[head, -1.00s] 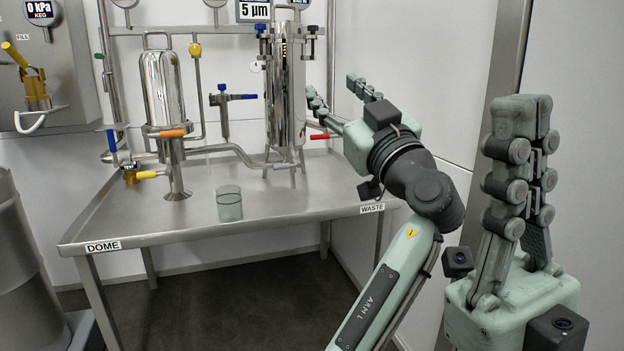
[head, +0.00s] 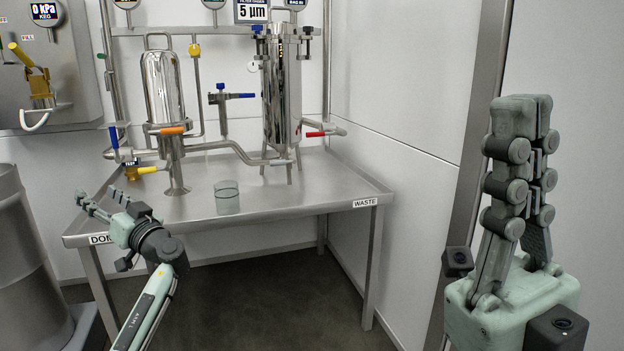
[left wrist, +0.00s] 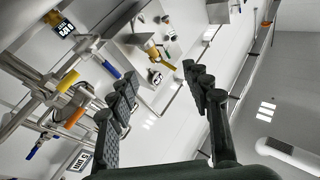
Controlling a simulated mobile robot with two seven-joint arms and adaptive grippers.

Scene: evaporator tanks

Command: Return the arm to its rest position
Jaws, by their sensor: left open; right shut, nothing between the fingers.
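My left gripper (head: 104,203) is open and empty in the head view, at the front left corner of the steel table, near the DOME label. Its spread fingers also show in the left wrist view (left wrist: 160,100), with nothing between them. My left arm comes up from the lower left of the head view. My right gripper (head: 522,105) is shut and empty, upright at the right of the head view, well away from the table.
The steel table (head: 290,195) bears a glass beaker (head: 227,198), a dome vessel (head: 163,90) and a filter housing (head: 283,95) with pipes and coloured valves. A steel drum (head: 30,255) stands at the left. The floor before the table is clear.

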